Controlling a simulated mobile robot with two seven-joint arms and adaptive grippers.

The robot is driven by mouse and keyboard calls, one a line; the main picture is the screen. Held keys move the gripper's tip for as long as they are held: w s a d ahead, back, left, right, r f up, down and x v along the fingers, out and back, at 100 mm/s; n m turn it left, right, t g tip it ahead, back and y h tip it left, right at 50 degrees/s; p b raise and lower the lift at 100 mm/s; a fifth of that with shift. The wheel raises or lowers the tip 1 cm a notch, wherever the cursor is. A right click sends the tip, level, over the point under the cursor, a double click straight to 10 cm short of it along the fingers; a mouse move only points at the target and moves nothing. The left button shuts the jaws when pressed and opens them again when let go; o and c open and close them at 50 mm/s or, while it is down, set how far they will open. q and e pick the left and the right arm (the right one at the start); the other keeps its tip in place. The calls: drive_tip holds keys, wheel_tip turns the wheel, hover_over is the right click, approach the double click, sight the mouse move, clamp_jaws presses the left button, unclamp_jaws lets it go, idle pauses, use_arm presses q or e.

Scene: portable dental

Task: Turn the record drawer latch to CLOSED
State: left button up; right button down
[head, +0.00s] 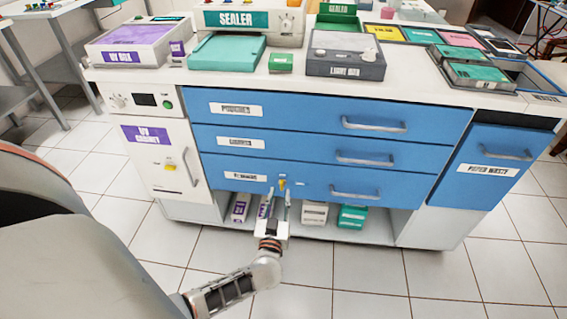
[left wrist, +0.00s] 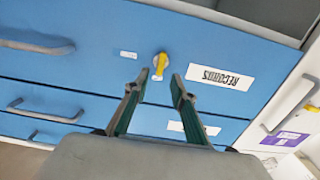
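The record drawer (head: 225,165) is the lowest blue drawer, shut in the cabinet front, with a RECORDS label that reads upside down in the left wrist view (left wrist: 221,77). Its yellow latch (head: 282,183) stands roughly upright on the drawer face, and it shows in the left wrist view (left wrist: 160,64) slightly tilted. A small white label (left wrist: 128,54) is beside it, too small to read. My left gripper (head: 280,191) is open and empty in front of the latch. In the left wrist view its fingertips (left wrist: 160,78) are on either side of the latch's near end; contact cannot be told. My right gripper is out of view.
The drawer's grey handle (head: 355,191) is right of the latch. Below is an open shelf with several boxes, among them a green one (head: 352,217). The UV cabinet (head: 155,150) is at the left, the paper waste bin front (head: 490,165) at the right.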

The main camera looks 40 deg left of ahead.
sight(281, 185)
use_arm(q)
drive_tip(key=x, duration=0.3)
drive_tip(key=shift+w+a+f+b, duration=0.15)
drive_tip(key=shift+w+f+b, duration=0.05)
drive_tip(key=shift+f+b, duration=0.15)
drive_tip(key=shift+w+a+r, duration=0.2)
drive_tip(key=shift+w, duration=0.25)
drive_tip(key=shift+r, duration=0.1)
clamp_jaws()
